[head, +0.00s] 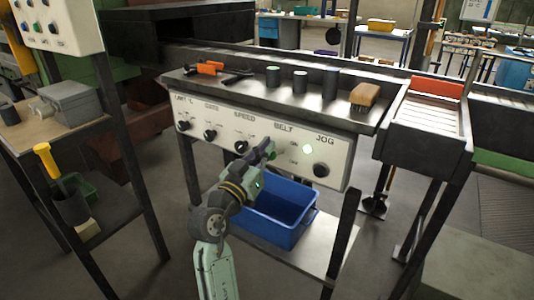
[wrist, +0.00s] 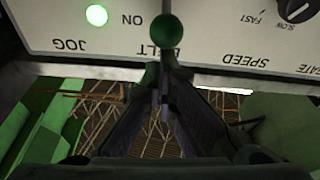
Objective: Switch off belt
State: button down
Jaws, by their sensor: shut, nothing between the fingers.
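The control panel (head: 262,148) is a white sloped face with dark knobs and a BELT label. In the wrist view, where the lettering is upside down, the belt switch is a lever with a green ball tip (wrist: 166,28) lying over the BELT label, on the label side of its stem. A green lamp (head: 308,149) beside the ON mark is lit; it also shows in the wrist view (wrist: 96,15). My gripper (head: 268,150) is shut and empty in front of the belt switch, largely hiding it in the head view. Its fingertips (wrist: 163,78) appear close to the ball; contact cannot be told.
A JOG knob (head: 320,170) sits right of the lamp, and a SPEED knob (head: 241,147) sits left of my gripper. A blue bin (head: 275,212) stands on the shelf below. Dark cylinders and a brush (head: 365,96) stand on the ledge above.

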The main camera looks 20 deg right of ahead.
aim_at(269, 159)
jog(key=shift+s+a+f+t+h+b, duration=0.15)
jog(key=shift+f+b, duration=0.15)
jog(key=shift+b, duration=0.65)
jog(key=shift+f+t+h+b, duration=0.15)
jog(key=shift+f+b, duration=0.15)
jog(key=shift+b, duration=0.65)
jog(key=f+t+h+b, duration=0.1)
jog(key=b, duration=0.5)
jog(key=f+t+h+b, duration=0.1)
jog(key=f+b, duration=0.1)
jog(key=b, duration=0.4)
jog(key=f+t+h+b, duration=0.1)
jog(key=b, duration=0.5)
jog(key=shift+s+a+f, duration=0.2)
jog(key=shift+s+a, duration=0.15)
jog(key=shift+a, duration=0.05)
jog(key=shift+f+b, duration=0.2)
jog(key=shift+b, duration=0.85)
